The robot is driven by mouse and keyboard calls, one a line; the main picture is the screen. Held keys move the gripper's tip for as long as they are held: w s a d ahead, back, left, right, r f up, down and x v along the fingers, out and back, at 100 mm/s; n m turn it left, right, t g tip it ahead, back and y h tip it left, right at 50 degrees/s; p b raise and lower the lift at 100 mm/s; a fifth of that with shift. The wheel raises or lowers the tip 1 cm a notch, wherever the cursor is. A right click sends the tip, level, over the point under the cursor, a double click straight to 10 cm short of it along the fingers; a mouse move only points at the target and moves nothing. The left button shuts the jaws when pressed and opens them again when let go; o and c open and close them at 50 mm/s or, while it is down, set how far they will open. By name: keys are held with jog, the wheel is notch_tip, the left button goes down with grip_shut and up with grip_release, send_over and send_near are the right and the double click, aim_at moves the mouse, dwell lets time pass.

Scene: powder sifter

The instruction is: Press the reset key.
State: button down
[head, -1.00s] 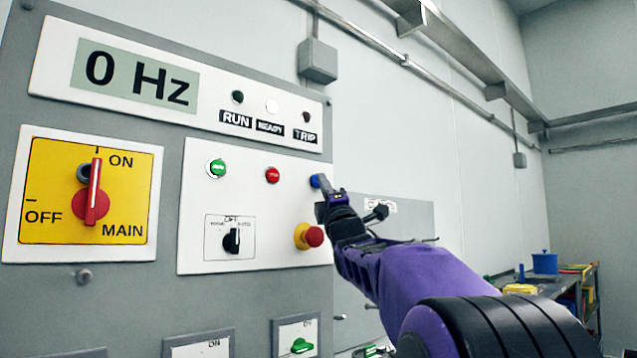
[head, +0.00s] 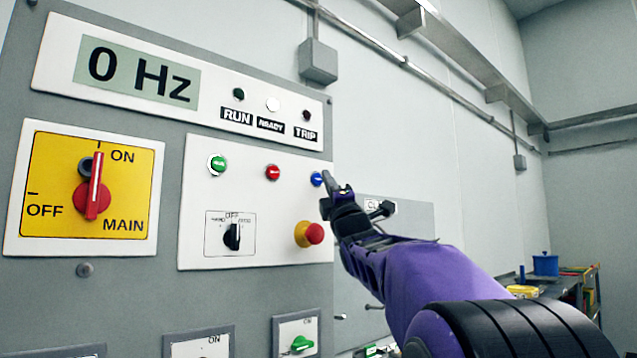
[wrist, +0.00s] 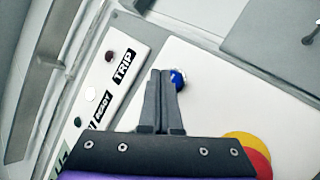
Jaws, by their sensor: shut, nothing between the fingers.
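The blue reset key (head: 317,179) is a round button at the right end of the button row on the white control plate (head: 205,190). It also shows in the wrist view (wrist: 177,79), just beside my fingertips and partly hidden by them. My gripper (head: 326,178) is shut and empty, its tips close to the right of the blue key. In the wrist view the shut fingers (wrist: 161,74) point at the plate. A small gap seems to lie between tips and key in the head view; contact cannot be told for sure.
Left of the blue key are a red button (head: 272,172) and a green button (head: 217,165). A red emergency knob (head: 309,234) on a yellow base sticks out below. The display (head: 137,74) reads 0 Hz. The white READY lamp (head: 273,104) looks bright; RUN and TRIP look dark.

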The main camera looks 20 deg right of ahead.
jog(key=shift+s, duration=0.1)
jog(key=shift+s+d+b, duration=0.3)
jog(key=shift+s+b, duration=0.15)
jog(key=shift+s, duration=0.3)
jog(key=shift+s+d+b, duration=0.25)
jog(key=shift+s+b, duration=0.25)
jog(key=shift+s, duration=0.25)
jog(key=shift+s+d+b, duration=0.3)
jog(key=shift+s+b, duration=0.15)
jog(key=shift+s, duration=0.3)
